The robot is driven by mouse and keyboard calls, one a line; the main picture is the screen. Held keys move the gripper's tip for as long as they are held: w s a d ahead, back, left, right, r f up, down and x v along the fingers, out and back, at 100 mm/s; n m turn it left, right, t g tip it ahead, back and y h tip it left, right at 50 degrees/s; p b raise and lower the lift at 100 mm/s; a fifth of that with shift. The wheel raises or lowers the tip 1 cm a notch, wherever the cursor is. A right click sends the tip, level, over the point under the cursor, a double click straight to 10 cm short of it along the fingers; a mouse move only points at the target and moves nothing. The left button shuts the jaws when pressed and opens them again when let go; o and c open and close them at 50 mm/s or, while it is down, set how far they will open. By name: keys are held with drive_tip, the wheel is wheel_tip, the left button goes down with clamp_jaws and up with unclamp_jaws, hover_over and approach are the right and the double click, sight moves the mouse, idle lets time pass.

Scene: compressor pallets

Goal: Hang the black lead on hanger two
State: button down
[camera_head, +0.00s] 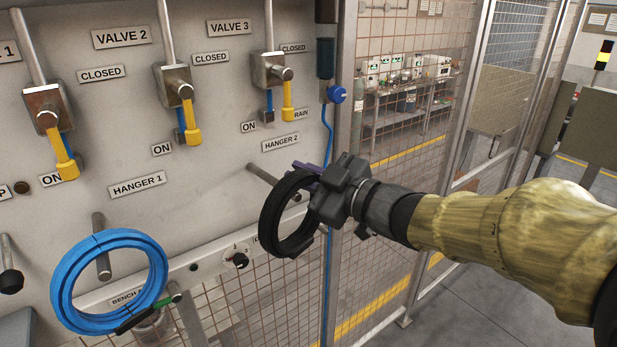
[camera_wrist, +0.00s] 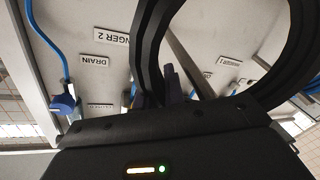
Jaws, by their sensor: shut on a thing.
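The black lead (camera_head: 270,222) is a coiled ring held upright in front of the panel. My gripper (camera_head: 308,172) is shut on its upper right side, with purple fingers. The hanger two peg (camera_head: 261,174) sticks out below the HANGER 2 label (camera_head: 281,143), and its outer part meets the ring's upper left edge in the picture. In the wrist view the black lead (camera_wrist: 146,50) spans the top, and the peg (camera_wrist: 190,68) shows within the ring's opening. I cannot tell whether the peg passes through the ring or stays behind it.
A blue coiled lead (camera_head: 62,283) hangs on the hanger one peg (camera_head: 101,246) at left. Valve handles with yellow ends (camera_head: 191,122) line the panel above. A blue cable (camera_head: 327,130) runs down the panel's right edge, beside a metal post (camera_head: 346,80) and mesh fence.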

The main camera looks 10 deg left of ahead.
drive_tip(key=shift+w+a+f+b, duration=0.25)
drive_tip(key=shift+w+a+b, duration=0.1)
drive_tip(key=shift+w+a, duration=0.7)
drive_tip(key=shift+s+f, duration=0.15)
drive_tip(key=shift+f, duration=0.2)
